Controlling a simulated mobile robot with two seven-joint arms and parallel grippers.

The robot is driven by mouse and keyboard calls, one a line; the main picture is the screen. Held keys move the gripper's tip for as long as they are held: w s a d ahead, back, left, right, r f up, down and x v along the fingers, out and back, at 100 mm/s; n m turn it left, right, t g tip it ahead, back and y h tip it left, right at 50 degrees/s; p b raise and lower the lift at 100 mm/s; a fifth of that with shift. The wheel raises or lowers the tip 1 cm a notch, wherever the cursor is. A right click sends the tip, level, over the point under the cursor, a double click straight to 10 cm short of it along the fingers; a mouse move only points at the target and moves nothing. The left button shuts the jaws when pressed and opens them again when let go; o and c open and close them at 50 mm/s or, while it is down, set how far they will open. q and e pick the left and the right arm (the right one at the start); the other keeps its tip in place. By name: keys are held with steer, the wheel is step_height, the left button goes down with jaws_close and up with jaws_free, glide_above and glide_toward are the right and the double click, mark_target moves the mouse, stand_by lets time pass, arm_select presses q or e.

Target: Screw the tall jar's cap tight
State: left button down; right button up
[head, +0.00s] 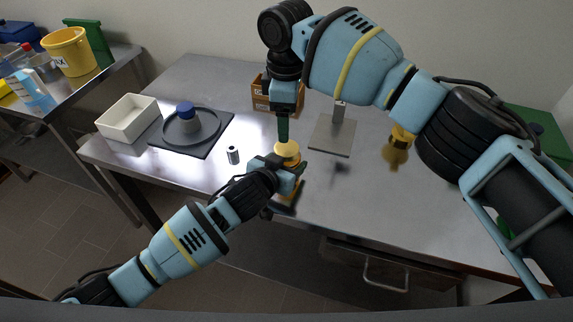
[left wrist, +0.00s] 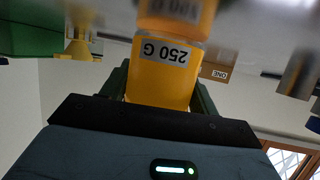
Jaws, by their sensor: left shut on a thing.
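The tall jar is amber with a pale yellow cap (head: 287,149) on top. My left gripper (head: 290,172) is shut around the jar's body from the front left. In the left wrist view the picture is upside down, and the amber jar (left wrist: 160,85) with a "250 G" label sits between the dark green fingers. Its reflection shows in the steel top, so its base is on or close to the table. My right gripper (head: 284,138) points straight down with its fingertips at the cap. Whether they grip the cap is hidden.
On the steel table (head: 215,85) are a white bin (head: 128,128), a black tray (head: 165,140) with a blue-capped jar (head: 187,116), a small cylinder (head: 233,155), an orange crate (head: 261,97), a grey plate with a post (head: 330,144) and a yellow object (head: 402,135). The front right is clear.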

mark_target(286, 148)
steer(key=n, duration=0.6)
steer(key=shift+n, duration=0.4)
steer(key=shift+f, duration=4.05)
steer(key=c, duration=1)
steer(key=shift+m, duration=1.6)
steer(key=o, duration=1)
steer(key=shift+s, duration=0.1)
steer(key=shift+o, duration=0.2)
